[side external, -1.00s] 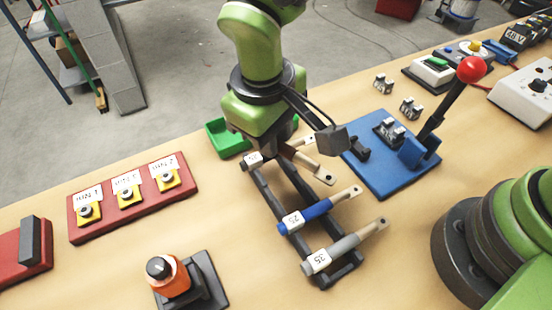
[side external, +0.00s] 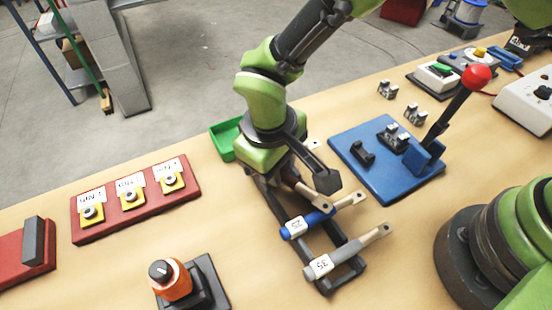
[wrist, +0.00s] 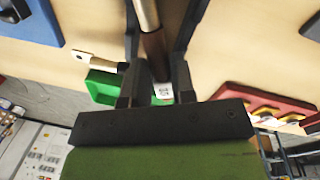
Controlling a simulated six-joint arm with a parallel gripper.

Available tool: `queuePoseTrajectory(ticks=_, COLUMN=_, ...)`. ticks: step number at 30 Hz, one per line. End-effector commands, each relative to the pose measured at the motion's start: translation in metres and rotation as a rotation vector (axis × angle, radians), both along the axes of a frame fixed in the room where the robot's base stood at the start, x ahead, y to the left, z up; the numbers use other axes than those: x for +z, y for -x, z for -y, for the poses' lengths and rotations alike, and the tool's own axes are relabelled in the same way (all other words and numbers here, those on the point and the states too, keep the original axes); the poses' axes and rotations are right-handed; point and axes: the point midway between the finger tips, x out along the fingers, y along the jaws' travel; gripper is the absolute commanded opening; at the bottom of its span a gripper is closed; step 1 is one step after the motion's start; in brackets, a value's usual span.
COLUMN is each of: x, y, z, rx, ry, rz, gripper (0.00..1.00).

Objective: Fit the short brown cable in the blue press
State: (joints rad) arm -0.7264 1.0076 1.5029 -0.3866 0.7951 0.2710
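The short brown cable (wrist: 155,52) runs lengthwise between the fingers of my gripper (wrist: 158,85) in the wrist view, with a white label near the palm. In the side external view the brown cable (side external: 311,191) hangs tilted below my gripper (side external: 300,172), over the rack and near the blue cable. The fingers look shut on it, though the contact is partly hidden. The blue press (side external: 352,183) stands to the right, with a black cradle (side external: 362,152), a metal die block (side external: 393,138) and a red-knobbed lever (side external: 452,112), which leans up to the right.
The black rack (side external: 345,277) under my gripper holds a blue cable (side external: 318,218) and a grey cable (side external: 345,252). A pale lug (wrist: 85,56) shows beside the fingers. A green tray (side external: 222,142) is behind, a red board (side external: 135,205) left. Two loose dies (side external: 388,89) lie behind the press.

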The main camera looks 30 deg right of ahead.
Motion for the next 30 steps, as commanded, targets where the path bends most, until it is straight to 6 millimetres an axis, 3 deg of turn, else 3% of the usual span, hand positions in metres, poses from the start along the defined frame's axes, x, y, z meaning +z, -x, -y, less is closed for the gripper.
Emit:
queuePoseTrajectory(ticks=1, x=0.000, y=0.000, z=0.000, rx=0.000, ry=0.000, rz=0.000, gripper=0.36)
queuePoseTrajectory(ticks=3, x=0.000, y=0.000, z=0.000, rx=0.000, ry=0.000, rz=0.000, gripper=0.49)
queuePoseTrajectory(ticks=14, x=0.007, y=-0.001, z=0.000, rx=-0.001, ry=-0.002, rz=0.003, gripper=0.49)
queuePoseTrajectory(ticks=30, x=0.112, y=0.004, z=-0.013, rx=0.001, ry=-0.004, rz=0.005, gripper=0.49)
